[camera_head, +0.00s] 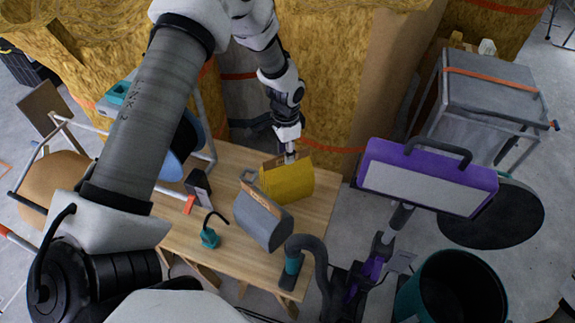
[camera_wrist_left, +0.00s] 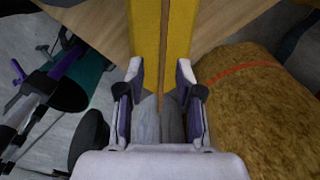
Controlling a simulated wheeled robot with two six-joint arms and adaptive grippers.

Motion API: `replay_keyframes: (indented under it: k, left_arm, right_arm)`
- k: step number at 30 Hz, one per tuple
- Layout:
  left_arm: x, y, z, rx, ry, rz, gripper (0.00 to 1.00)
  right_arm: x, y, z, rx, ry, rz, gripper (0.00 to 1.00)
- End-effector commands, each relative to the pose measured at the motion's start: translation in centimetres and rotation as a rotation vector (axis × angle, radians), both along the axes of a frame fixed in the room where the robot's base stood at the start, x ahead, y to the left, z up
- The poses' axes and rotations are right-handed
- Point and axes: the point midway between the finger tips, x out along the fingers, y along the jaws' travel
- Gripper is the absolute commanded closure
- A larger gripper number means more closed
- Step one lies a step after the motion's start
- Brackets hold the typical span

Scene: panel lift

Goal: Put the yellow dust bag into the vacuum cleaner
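The yellow dust bag (camera_head: 291,181) stands upright on the wooden table, with a brown strip along its top. My left gripper (camera_head: 290,152) is right above it. The yellow bag (camera_wrist_left: 147,30) also shows there beyond the fingertips. A black and purple machine with a curved hose (camera_head: 320,258), seemingly the vacuum cleaner, stands at the table's right front; its bag compartment cannot be made out. My right gripper cannot be made out.
A grey bag-like object (camera_head: 262,222) with a brown strip sits close in front of the yellow bag. A teal item (camera_head: 209,238) lies on the table (camera_head: 320,190). A purple panel (camera_head: 430,177) and a teal bin (camera_head: 410,300) stand right. Insulation rolls (camera_head: 330,70) are behind.

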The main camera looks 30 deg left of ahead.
Motion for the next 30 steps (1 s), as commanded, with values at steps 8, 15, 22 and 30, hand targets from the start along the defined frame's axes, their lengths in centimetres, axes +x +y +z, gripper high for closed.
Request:
replay_keyframes:
  k: [8, 15, 22, 30]
  left_arm:
    - [0.1, 0.0, -2.8, 0.002, -0.001, -0.001, 0.65]
    - [0.1, 0.0, -2.8, 0.002, -0.001, -0.001, 1.0]
    - [0.1, 0.0, -2.8, 0.002, -0.001, 0.0, 1.0]
    - [0.2, 0.0, -2.2, 0.001, -0.002, 0.0, 1.0]
  right_arm:
    - [0.0, 0.0, 0.3, 0.0, -0.001, 0.0, 1.0]
    - [0.0, 0.0, 0.3, 0.0, -0.001, 0.0, 1.0]
    - [0.0, 0.0, 0.3, 0.0, -0.001, 0.0, 1.0]
    - [0.0, 0.0, 0.2, 0.0, -0.001, 0.0, 1.0]
